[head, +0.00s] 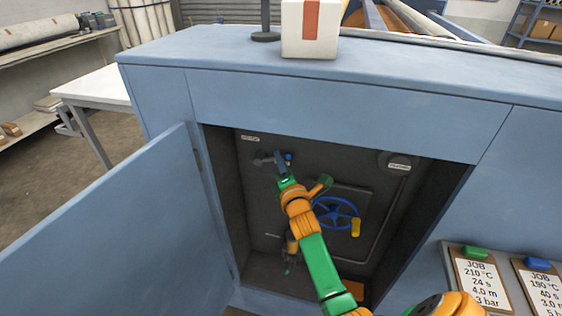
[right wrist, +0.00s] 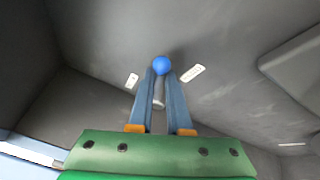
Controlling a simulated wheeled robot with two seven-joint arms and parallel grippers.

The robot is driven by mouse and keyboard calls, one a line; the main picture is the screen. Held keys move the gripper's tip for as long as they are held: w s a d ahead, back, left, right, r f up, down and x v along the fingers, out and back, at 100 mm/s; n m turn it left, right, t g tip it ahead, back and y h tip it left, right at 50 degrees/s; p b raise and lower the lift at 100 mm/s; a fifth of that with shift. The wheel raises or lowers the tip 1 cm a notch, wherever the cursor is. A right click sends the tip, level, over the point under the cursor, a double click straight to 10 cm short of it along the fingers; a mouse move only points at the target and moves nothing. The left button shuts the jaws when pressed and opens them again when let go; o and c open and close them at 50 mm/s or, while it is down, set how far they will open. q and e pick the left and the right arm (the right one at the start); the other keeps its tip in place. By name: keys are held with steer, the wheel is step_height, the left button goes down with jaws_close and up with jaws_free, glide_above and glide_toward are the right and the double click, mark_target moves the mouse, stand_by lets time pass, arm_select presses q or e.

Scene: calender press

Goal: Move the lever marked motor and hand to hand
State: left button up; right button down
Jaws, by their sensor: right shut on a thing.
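The lever with a round blue knob (head: 288,156) is on the dark back panel in the upper left of the open blue cabinet. My right gripper (head: 281,165) reaches into the cabinet and is shut on the lever. In the right wrist view the blue knob (right wrist: 163,65) shows at the tips of the two fingers, with a grey shaft between them. Two small white labels, a left one (right wrist: 131,80) and a right one (right wrist: 193,73), flank the knob; their words are too small to read. My left gripper is not in view.
A blue handwheel (head: 337,213) with a yellow grip is right of my forearm. The cabinet door (head: 105,235) stands open at the left. A white box (head: 310,30) stands on the cabinet top. Job cards (head: 480,282) are at the lower right.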

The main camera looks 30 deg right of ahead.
stand_by(0.7)
steer(key=f+m+t+b, duration=0.1)
steer(key=m+b, duration=0.1)
steer(key=b, duration=0.2)
steer(key=shift+s+d+f, duration=0.1)
steer(key=shift+f, duration=0.1)
steer(key=c, duration=0.9)
jaws_free()
steer(key=shift+o, duration=0.2)
steer(key=v, duration=0.7)
